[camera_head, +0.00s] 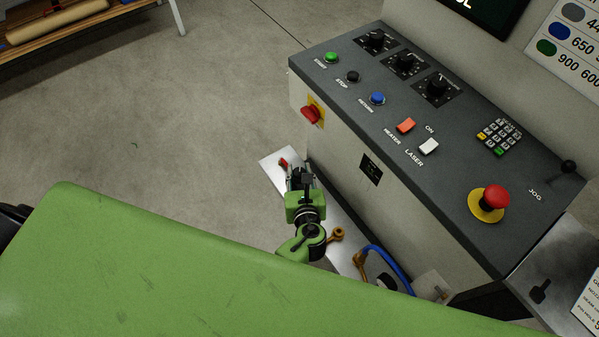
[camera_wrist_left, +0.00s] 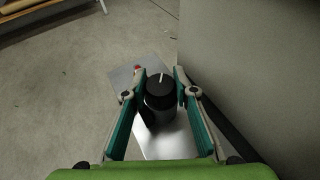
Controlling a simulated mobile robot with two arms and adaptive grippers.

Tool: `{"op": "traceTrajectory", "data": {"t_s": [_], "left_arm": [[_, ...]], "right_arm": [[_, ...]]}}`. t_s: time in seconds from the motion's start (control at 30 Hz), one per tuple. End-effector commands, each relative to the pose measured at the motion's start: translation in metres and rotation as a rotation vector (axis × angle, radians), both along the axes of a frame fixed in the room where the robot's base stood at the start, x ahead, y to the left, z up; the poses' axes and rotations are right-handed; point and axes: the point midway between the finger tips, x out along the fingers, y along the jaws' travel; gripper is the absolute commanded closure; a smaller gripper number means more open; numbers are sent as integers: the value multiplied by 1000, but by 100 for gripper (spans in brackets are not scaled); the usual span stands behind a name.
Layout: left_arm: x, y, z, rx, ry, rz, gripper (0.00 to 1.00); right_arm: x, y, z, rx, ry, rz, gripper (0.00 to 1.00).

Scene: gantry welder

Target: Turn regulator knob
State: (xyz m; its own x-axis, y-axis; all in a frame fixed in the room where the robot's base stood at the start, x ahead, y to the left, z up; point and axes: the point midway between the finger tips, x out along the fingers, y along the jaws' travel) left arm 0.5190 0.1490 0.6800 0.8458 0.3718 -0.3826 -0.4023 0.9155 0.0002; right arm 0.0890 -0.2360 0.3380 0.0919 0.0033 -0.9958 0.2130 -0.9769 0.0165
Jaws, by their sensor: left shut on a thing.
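The regulator knob (camera_wrist_left: 160,87) shows in the left wrist view as an upright black cylinder with a white line on its top. My left gripper (camera_wrist_left: 161,92) is shut on it, one finger on each side. In the head view my left gripper (camera_head: 299,176) is low beside the machine's side wall, and the knob is mostly hidden there by the gripper. The green arm hides part of what lies below. My right gripper is not in view.
A metal plate (camera_head: 270,158) with a small red part (camera_head: 283,163) lies under the gripper. The grey machine cabinet (camera_head: 340,150) with a red switch (camera_head: 311,115) stands close on the right. A blue hose (camera_head: 390,262) and brass fittings (camera_head: 337,235) are nearby.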

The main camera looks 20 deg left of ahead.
Motion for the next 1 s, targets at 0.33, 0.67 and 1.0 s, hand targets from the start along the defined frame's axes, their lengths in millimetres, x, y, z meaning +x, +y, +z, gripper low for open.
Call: {"op": "traceTrajectory", "data": {"t_s": [0.33,0.67,1.0], "left_arm": [[0,1,0,1,1,17,95],[0,1,0,1,0,16,56],[-6,-2,3,0,0,15,56]], "right_arm": [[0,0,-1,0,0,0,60],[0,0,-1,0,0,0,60],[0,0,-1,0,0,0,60]]}}
